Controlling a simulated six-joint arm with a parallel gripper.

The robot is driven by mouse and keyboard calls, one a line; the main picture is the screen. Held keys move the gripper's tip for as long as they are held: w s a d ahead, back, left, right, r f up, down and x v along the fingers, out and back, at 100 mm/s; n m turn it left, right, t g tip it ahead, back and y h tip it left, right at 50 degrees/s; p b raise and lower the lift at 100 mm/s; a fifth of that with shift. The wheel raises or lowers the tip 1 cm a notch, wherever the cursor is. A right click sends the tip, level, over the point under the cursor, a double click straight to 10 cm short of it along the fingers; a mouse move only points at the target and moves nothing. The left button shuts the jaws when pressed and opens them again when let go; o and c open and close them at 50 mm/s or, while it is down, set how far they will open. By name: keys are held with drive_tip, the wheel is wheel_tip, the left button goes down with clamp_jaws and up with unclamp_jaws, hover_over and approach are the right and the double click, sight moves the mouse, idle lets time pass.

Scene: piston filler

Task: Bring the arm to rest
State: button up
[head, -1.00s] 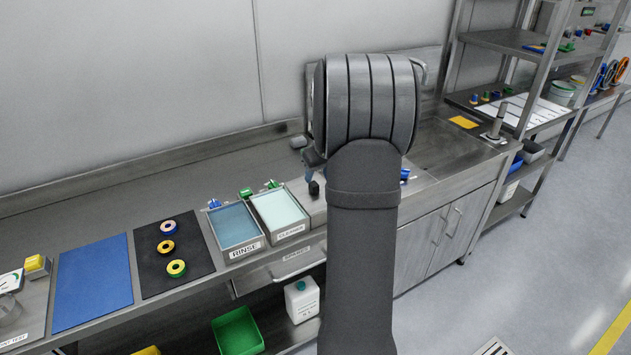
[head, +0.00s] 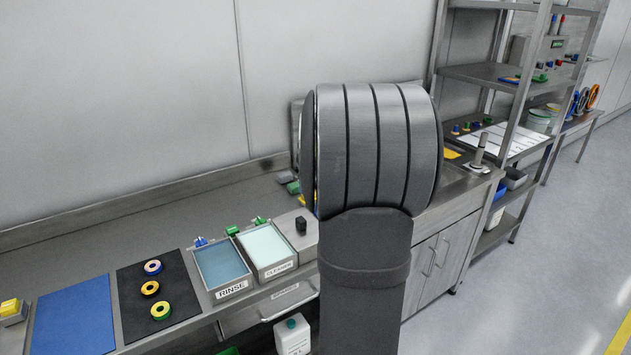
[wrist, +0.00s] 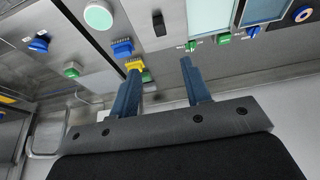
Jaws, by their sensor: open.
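My gripper (wrist: 160,80) shows in the wrist view with its two blue fingers spread apart and nothing between them. The fingers point toward the bench, which appears upside down in that view. In the head view my large grey arm links fill the middle and hide the gripper.
The rinse tray (head: 222,268) and cleaner tray (head: 266,250) stand on the bench. A black mat (head: 190,300) holds three rings, beside a blue mat (head: 75,320). A steel shelf rack (head: 490,72) stands at the right. The floor (head: 560,220) there is clear.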

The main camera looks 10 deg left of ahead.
sight(300, 220)
drive_tip(key=x, duration=1.7)
drive_tip(key=shift+f, duration=0.2)
drive_tip(key=shift+s+a, duration=0.1)
drive_tip(key=shift+a, duration=0.1)
drive_tip(key=shift+d+r, duration=0.3)
drive_tip(key=shift+r, duration=0.1)
drive_tip(key=v, duration=1.6)
drive_tip(key=shift+r, duration=0.25)
